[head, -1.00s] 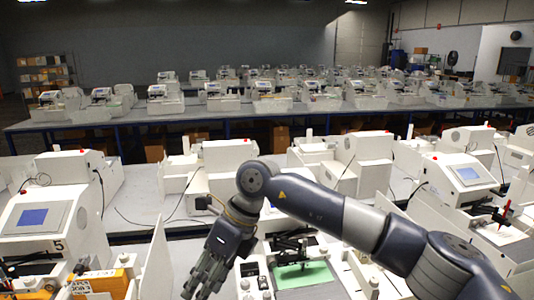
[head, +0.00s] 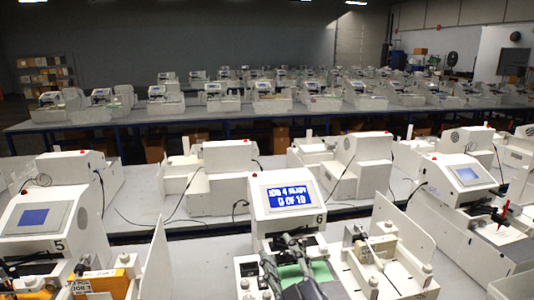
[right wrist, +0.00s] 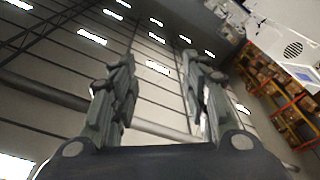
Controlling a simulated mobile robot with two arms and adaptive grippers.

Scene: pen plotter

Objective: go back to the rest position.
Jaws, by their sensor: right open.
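My right gripper (head: 283,255) shows at the bottom centre of the head view, in front of plotter 6 (head: 272,231). Its fingers point upward and overlap part of the plotter's bed in the picture. In the right wrist view the two fingers (right wrist: 160,65) stand apart with nothing between them, against the ceiling. My left gripper is not in view. Plotter 6 has a lit blue screen (head: 289,196) that appears to read "0 of 10" on its lower line. A green sheet (head: 320,271) lies on its bed, partly hidden by my gripper.
Plotter 5 (head: 25,243) stands at the left, with orange boxes (head: 108,284) beside it. White upright panels (head: 405,228) stand right of plotter 6. Another plotter with a red pen (head: 503,216) is at the far right. More machines fill the tables behind.

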